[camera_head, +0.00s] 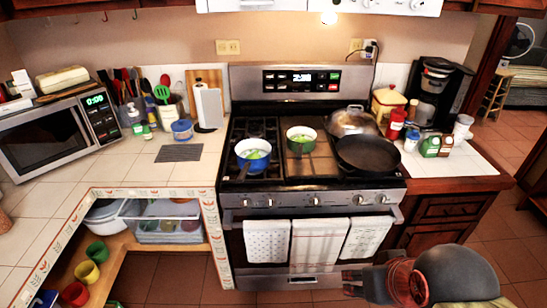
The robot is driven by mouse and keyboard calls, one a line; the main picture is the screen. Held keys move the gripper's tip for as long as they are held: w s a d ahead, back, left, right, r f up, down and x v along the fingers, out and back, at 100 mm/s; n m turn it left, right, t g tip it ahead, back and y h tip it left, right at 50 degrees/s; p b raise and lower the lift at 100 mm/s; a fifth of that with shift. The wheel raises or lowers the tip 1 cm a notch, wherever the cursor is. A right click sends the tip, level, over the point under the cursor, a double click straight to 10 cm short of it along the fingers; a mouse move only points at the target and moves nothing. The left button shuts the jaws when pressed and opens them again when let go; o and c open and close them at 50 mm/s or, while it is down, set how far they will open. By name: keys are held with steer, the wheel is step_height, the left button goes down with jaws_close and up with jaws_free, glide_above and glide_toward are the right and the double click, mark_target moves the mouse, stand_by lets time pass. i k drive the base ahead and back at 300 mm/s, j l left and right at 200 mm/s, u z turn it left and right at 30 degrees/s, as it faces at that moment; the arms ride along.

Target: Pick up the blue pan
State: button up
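The blue pan (261,163) stands upright on the left front burner of the stove (315,184). It has a pale inside with something green in it, and a dark handle points toward the front left. My gripper (352,281) is at the bottom right, low in front of the stove, well apart from the pan and to the right of it. It is small and dark in this view, and I cannot tell whether its fingers are open or shut.
A green pot (301,133) stands behind and right of the pan. A black skillet (367,154) and a lidded steel pan (351,121) fill the right burners. Towels (319,243) hang on the oven handle. The counter left of the stove has clear space.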

mark_target(253, 155)
steer(key=j+z, duration=0.2)
steer(key=j, duration=0.25)
steer(key=k+j+z, duration=0.2)
steer(key=j, duration=0.25)
steer(key=j+z, duration=0.2)
steer(key=j, duration=0.25)
steer(key=k+j+z, duration=0.2)
steer(key=j, duration=0.2)
steer(key=i+j+z, duration=0.15)
steer(key=j, duration=0.3)
steer(key=i+j+z, duration=0.2)
steer(key=j, duration=0.25)
steer(key=k, duration=0.1)
